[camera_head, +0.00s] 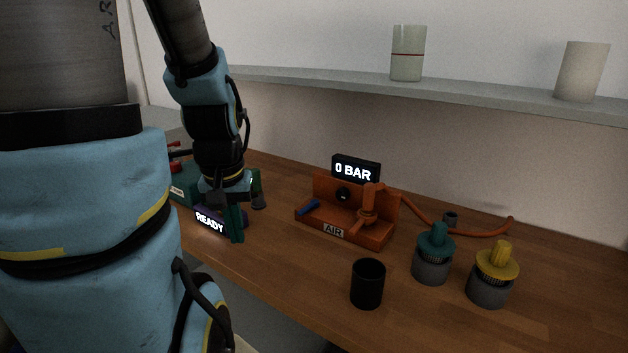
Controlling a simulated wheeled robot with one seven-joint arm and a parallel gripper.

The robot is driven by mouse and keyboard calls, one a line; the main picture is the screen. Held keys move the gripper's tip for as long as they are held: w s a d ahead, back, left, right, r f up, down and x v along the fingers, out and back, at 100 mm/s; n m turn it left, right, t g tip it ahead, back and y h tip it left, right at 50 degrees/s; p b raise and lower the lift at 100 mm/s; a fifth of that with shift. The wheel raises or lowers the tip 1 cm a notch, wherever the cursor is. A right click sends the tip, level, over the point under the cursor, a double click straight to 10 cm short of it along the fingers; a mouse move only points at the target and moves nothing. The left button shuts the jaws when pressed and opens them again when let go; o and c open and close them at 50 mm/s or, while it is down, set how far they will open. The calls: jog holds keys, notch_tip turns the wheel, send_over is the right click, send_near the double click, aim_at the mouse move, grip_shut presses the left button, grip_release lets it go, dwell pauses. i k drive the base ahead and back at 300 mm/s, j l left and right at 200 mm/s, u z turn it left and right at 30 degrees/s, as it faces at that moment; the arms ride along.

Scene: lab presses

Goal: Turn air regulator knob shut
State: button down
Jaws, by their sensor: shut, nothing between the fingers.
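The orange air regulator (345,225) stands on the wooden bench, labelled AIR at its front. Its display (356,170) reads 0 BAR. An orange knob or valve (368,204) rises on its right part, with a hose leading off behind it. A blue lever (309,207) lies at its left, and a round black part (343,194) sits on its upright plate. My gripper (237,238) points down left of the regulator, apart from it, beside a READY display. It is shut and holds nothing.
The READY display (209,220) and a green device (182,187) stand at the left, partly behind my arm. A black cup (367,284), a green-topped jar (432,257) and a yellow-topped jar (491,279) stand front right. A shelf (470,103) with two containers runs above.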

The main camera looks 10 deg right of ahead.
aim_at(343, 194)
jog(key=k+u, duration=0.15)
jog(key=u, duration=0.2)
jog(key=k+u, duration=0.2)
jog(key=u, duration=0.2)
jog(key=k+u, duration=0.15)
jog(key=u, duration=0.2)
